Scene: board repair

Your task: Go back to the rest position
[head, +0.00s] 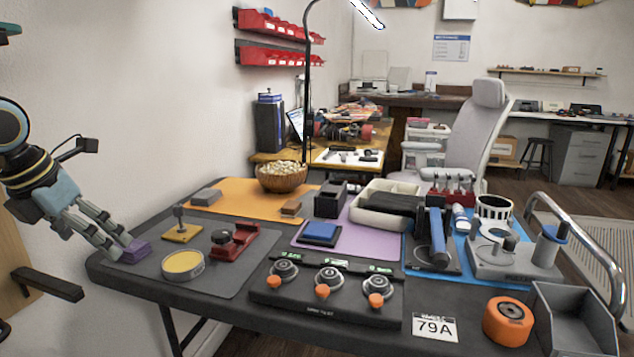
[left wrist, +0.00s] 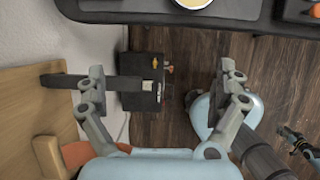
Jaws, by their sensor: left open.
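My left gripper (head: 116,249) hangs at the left end of the black workbench (head: 235,297) in the head view. Its fingertips overlap the purple block (head: 136,251) in the picture. My right gripper cannot be made out in either view.
The bench holds a yellow round dish (head: 183,264), a red tool (head: 232,239), a knob panel (head: 325,293), a wooden bowl (head: 282,177) and an orange roll (head: 508,321). A white wall (head: 120,110) stands at the left. Dark wooden floor (left wrist: 190,100) lies below the left gripper.

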